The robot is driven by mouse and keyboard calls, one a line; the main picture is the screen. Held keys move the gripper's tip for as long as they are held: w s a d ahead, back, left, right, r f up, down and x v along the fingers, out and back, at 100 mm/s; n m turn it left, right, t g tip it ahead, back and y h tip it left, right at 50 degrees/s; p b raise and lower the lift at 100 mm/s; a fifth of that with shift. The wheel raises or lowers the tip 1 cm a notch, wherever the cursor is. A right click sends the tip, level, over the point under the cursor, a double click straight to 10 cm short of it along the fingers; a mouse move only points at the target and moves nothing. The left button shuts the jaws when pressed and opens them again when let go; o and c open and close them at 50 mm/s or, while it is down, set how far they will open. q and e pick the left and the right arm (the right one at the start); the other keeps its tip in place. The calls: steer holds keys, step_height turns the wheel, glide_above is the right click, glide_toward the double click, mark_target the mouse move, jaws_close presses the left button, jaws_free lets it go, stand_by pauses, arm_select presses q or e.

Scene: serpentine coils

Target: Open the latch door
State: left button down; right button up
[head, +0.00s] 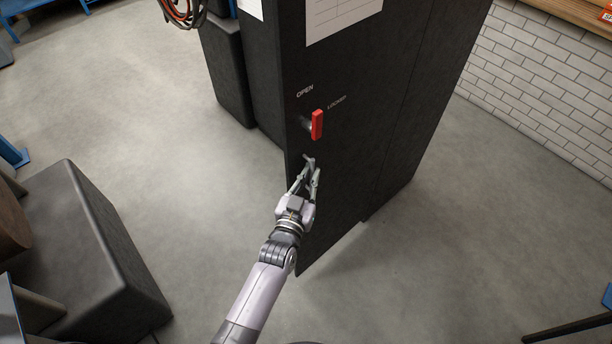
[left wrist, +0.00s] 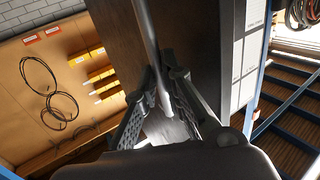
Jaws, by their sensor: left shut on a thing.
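The tall black cabinet's door (head: 345,130) carries a red latch lever (head: 317,124), which stands roughly upright beside the words OPEN and LOCKED. My left gripper (head: 311,168) is at the door face just below the red lever, apart from it. In the left wrist view, my left gripper (left wrist: 167,78) is shut on a shiny metal bar handle (left wrist: 150,40) that runs up between the fingers. In the head view the gripper mostly hides this handle. I cannot tell whether the door stands ajar. My right gripper is not in view.
A dark box (head: 90,245) stands on the floor at the left. A dark block (head: 228,75) is beside the cabinet's left. A white brick wall (head: 540,85) is at the right.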

arm_select(q)
steer(key=shift+w+d+r, duration=0.25)
steer(key=shift+r, duration=0.3)
steer(key=c, duration=2.1)
jaws_free()
steer(key=shift+o, duration=1.4)
steer(key=shift+w+d+f, duration=0.2)
steer(key=shift+d+f, duration=0.1)
steer(key=shift+f, duration=0.05)
steer(key=shift+o, duration=0.7)
steer(key=shift+s+a+f, duration=0.1)
steer(key=shift+s+a, duration=0.1)
steer(key=shift+a, duration=0.15)
steer(key=v, duration=1.2)
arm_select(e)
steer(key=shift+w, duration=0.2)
